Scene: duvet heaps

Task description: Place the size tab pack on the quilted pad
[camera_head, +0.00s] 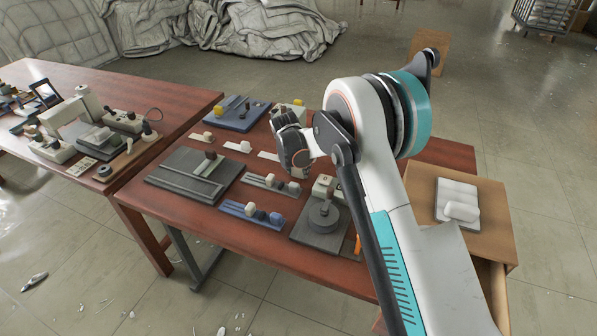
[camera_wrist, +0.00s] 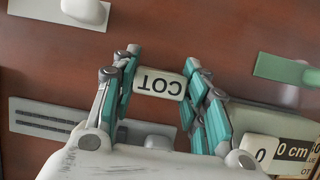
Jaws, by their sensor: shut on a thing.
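In the wrist view my gripper (camera_wrist: 162,62) is shut on a small white block marked "COT" (camera_wrist: 160,84), which looks like the size tab pack. The lettering reads upside down, and the block sits between the teal fingertips over the red-brown table. In the head view the gripper and block are mostly hidden by my wrist and arm. A white quilted pad (camera_head: 456,190) lies on a wooden box at the right, apart from my gripper, with a small white roll (camera_head: 462,211) on its near part. The pad is not in the wrist view.
The red-brown table (camera_head: 165,207) carries grey and blue trays with small knobs, and a dark round fixture (camera_head: 323,215). In the wrist view a block with "0 cm" lettering (camera_wrist: 278,152) is close at lower right. The wooden box (camera_head: 487,240) stands right of my arm.

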